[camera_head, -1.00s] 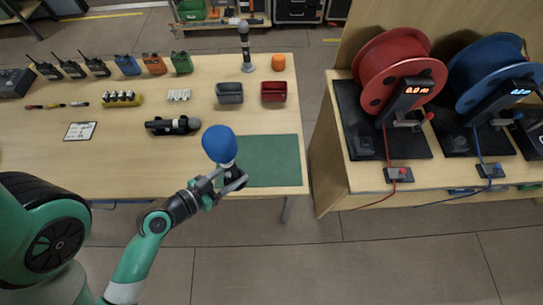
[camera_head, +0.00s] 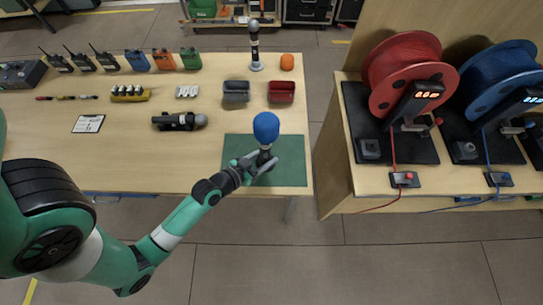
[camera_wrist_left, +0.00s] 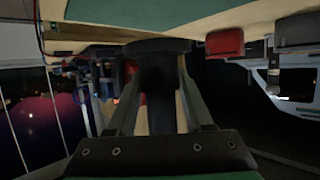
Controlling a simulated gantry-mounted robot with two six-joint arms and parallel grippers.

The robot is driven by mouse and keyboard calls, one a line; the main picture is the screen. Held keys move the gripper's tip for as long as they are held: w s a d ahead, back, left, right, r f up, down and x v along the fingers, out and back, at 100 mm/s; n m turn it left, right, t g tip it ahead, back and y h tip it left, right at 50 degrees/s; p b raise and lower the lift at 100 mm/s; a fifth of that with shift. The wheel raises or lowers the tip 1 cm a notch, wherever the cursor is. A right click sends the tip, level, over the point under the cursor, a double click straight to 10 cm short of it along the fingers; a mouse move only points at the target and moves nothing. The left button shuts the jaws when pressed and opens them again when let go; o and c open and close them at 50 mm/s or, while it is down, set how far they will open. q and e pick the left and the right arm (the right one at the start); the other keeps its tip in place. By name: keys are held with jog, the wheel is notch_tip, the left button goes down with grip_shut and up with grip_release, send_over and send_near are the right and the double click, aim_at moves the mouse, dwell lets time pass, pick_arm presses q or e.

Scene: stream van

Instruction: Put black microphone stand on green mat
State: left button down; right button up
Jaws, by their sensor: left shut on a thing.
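My left gripper (camera_head: 255,165) is shut on the black microphone stand (camera_head: 265,153), which carries a microphone with a blue foam head (camera_head: 266,127). The stand is upright over the green mat (camera_head: 293,170) at the table's front right. I cannot tell whether its base touches the mat. In the left wrist view the stand (camera_wrist_left: 158,80) is between the two fingers (camera_wrist_left: 155,100), with its dark round base toward the green mat (camera_wrist_left: 105,12). The gripper hides part of the stand in the head view. My right gripper is not in view.
A dark microphone (camera_head: 180,121) lies left of the mat. A grey bin (camera_head: 236,92) and a red bin (camera_head: 281,92) stand behind it. Another microphone on a grey-based stand (camera_head: 255,45) is near an orange object (camera_head: 287,62). Cable reels (camera_head: 403,70) stand on the right bench.

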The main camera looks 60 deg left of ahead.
pick_arm(q)
jog(key=w+f, duration=0.2)
jog(key=shift+w+a+f+b, duration=0.1)
jog(key=shift+a+f+b, duration=0.25)
jog(key=shift+f, duration=0.05)
jog(key=shift+w+f, duration=0.15)
jog(key=shift+f, duration=0.15)
jog(key=shift+a+f+b, duration=0.1)
jog(key=shift+f+b, duration=0.8)
jog(key=shift+f, duration=0.55)
jog(key=shift+w+f, duration=0.1)
jog(key=shift+f, duration=0.05)
jog(key=shift+c, duration=1.4)
grip_release()
